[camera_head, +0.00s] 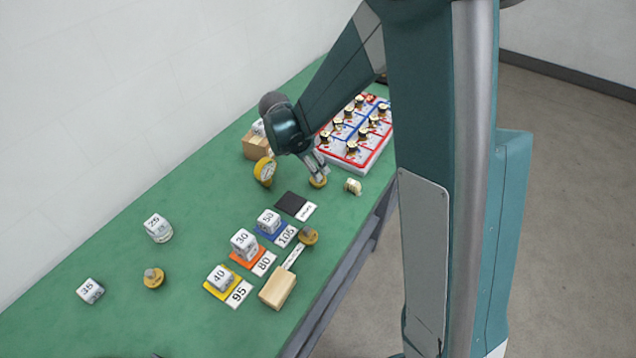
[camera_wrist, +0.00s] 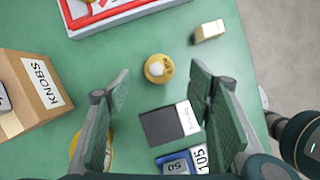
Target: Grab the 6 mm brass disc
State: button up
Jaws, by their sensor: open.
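A brass disc (camera_wrist: 158,69) with a pale knob on top lies flat on the green table, between and beyond my fingertips in the wrist view. In the head view this disc (camera_head: 318,183) is partly hidden by my gripper (camera_head: 314,168). My gripper (camera_wrist: 160,73) is open and empty, pointing down over the disc. Two similar brass discs lie elsewhere in the head view, one near the wooden block (camera_head: 308,236) and one at the lower left (camera_head: 153,279). The disc markings are too small to read, so I cannot tell which is 6 mm.
A red-and-blue-edged tray (camera_head: 357,163) of small parts stands behind. A cardboard KNOBS box (camera_wrist: 34,93) and yellow-rimmed gauge (camera_head: 264,170) are left of my gripper. Numbered cubes on coloured pads (camera_head: 240,255), a dark pad (camera_head: 291,203) and wooden block (camera_head: 278,288) are in front.

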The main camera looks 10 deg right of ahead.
jog(key=shift+x, duration=1.3)
jog(key=shift+b+x, duration=0.5)
jog(key=shift+x, duration=2.1)
jog(key=shift+a, duration=0.2)
jog(key=shift+c, duration=0.2)
jog(key=c, duration=0.9)
